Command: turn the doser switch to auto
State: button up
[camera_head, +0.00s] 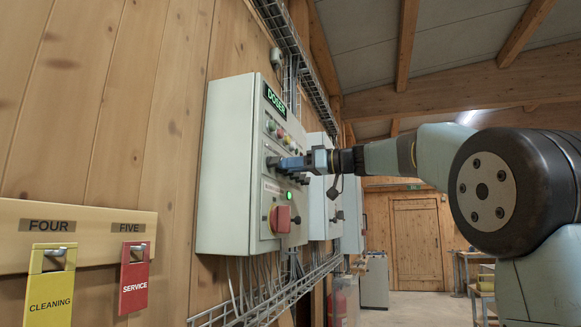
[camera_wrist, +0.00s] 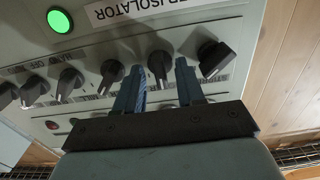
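The grey cabinet (camera_head: 228,170) on the wood wall carries a green DOSER sign (camera_head: 274,103). In the head view my blue gripper (camera_head: 277,162) reaches its front, at the row of dark knobs below the coloured buttons. In the wrist view my gripper (camera_wrist: 160,88) has its two fingers apart. A black rotary knob (camera_wrist: 160,67) shows between and just beyond the fingertips; I cannot tell whether they touch it. Other black knobs stand on both sides, one (camera_wrist: 111,74) close to the left finger. Small lettering runs along the row; the label at this knob is not readable.
A lit green lamp (camera_wrist: 59,20) and an ISOLATOR label (camera_wrist: 140,10) are near the knobs. A red isolator handle (camera_head: 281,219) sticks out below my gripper. More cabinets (camera_head: 322,190) stand behind. Yellow (camera_head: 50,297) and red (camera_head: 134,277) tags hang at the left.

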jog(key=shift+a, duration=0.1)
grip_shut()
dwell(0.4)
